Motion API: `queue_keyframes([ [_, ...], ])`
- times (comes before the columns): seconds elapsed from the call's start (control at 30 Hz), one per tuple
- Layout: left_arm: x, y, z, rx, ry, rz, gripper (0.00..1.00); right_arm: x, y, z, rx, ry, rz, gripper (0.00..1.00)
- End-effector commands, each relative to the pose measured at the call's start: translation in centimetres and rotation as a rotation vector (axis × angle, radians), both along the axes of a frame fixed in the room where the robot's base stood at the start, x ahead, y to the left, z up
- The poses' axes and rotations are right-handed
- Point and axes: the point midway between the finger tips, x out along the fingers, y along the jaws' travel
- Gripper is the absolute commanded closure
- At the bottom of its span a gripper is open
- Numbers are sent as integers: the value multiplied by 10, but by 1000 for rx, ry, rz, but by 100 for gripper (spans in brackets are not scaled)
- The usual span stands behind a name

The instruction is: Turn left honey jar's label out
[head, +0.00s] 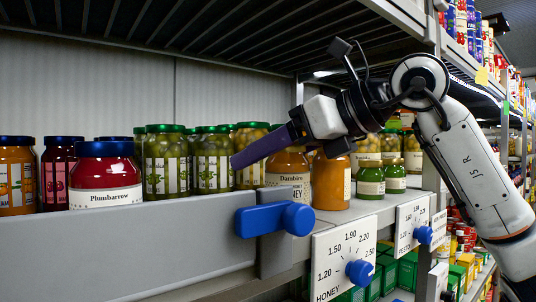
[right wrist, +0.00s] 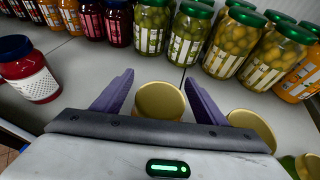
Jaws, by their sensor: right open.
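The left honey jar (head: 288,165) stands near the shelf's front edge, upright, filled with amber honey. A pale label with "Dambiro" and "HONEY" shows on its front; my gripper hides its top. In the right wrist view its gold lid (right wrist: 160,101) lies between the purple fingers. My right gripper (head: 262,147) is open, with one finger visible in the head view. In the right wrist view the open gripper (right wrist: 159,78) has a finger on each side of the jar; I cannot tell whether they touch. My left gripper is not in view.
A second honey jar (head: 331,182) stands close on the right, its label edge facing right. A red Plumbarrow jar (head: 106,178) stands at front left. Green-lidded jars (head: 166,165) stand behind. A grey front rail (head: 130,248) with a blue knob (head: 297,218) edges the shelf.

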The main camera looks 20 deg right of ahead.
Motion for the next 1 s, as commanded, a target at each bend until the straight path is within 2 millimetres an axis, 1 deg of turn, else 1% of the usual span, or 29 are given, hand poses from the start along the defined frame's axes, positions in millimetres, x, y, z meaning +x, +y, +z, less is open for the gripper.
queue_keyframes([
  [0.17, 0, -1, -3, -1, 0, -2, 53, -15, -11, 9, 3, -6, -3, 34],
  [0.4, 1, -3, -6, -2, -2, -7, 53, -52, -36, 28, 4, -10, -3, 34],
  [0.6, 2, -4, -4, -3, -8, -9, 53, -73, -50, 39, 4, -7, -2, 34],
  [0.73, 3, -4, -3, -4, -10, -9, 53, -78, -53, 42, 3, -7, -1, 34],
  [1.0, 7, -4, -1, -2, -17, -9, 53, -79, -54, 42, 3, -6, 0, 34],
])
